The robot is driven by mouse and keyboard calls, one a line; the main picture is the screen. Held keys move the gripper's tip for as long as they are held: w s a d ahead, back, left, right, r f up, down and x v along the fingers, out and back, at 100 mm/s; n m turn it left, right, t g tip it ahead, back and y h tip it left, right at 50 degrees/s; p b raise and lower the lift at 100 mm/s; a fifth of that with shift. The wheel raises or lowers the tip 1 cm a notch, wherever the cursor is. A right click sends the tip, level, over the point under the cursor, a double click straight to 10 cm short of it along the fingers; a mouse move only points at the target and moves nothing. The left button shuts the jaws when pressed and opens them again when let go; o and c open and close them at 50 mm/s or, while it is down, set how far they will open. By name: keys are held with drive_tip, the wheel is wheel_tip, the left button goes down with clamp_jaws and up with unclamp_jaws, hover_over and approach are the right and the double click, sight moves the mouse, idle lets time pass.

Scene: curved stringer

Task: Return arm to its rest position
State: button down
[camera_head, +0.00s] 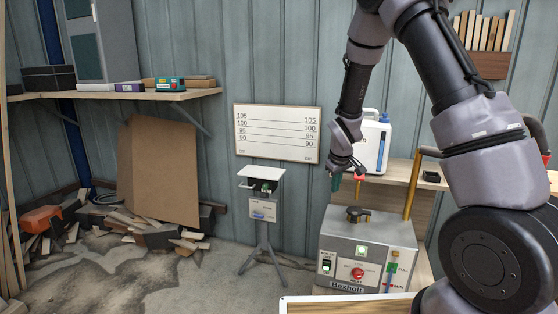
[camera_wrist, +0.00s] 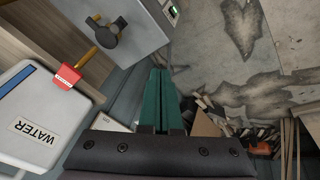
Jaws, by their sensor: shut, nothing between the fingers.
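My gripper (camera_head: 337,183) hangs from the dark arm at the middle right of the head view, pointing down. Its green fingers lie side by side, shut and empty, above and left of the metal steamer box (camera_head: 345,245). In the wrist view the shut fingers (camera_wrist: 158,75) point up the picture over open space. No object is between them. The arm is bent, with its elbow above the top of the head view.
The white water container (camera_head: 371,148) stands behind my gripper, with a red-handled tap (camera_wrist: 68,76) close by. A black knob (camera_head: 357,214) tops the steamer box. A small stand (camera_head: 262,210) is left. A wall board (camera_head: 277,133) hangs behind. Scrap wood (camera_head: 140,230) lies far left.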

drive_tip(key=s+d+r+m, duration=0.2)
drive_tip(key=s+r, duration=0.2)
drive_tip(key=r, duration=0.4)
drive_tip(key=s+d+r+m+t+y, duration=0.1)
drive_tip(key=s+r+m, duration=0.1)
drive_tip(key=s+r, duration=0.35)
drive_tip(key=s+d+r+m, duration=0.2)
drive_tip(key=r, duration=0.7)
drive_tip(key=s+r+m, duration=0.1)
drive_tip(key=s+r, duration=0.2)
drive_tip(key=s, duration=0.3)
drive_tip(key=s+r+m+t+y, duration=0.1)
drive_tip(key=s+r, duration=0.2)
drive_tip(key=s, duration=0.3)
drive_tip(key=s+r+m, duration=0.2)
drive_tip(key=s+r, duration=0.1)
drive_tip(key=s, duration=0.3)
drive_tip(key=shift+s+d+r+t, duration=0.2)
drive_tip(key=shift+d+r+t, duration=0.1)
drive_tip(key=shift+t, duration=0.1)
drive_tip(key=shift+d, duration=0.1)
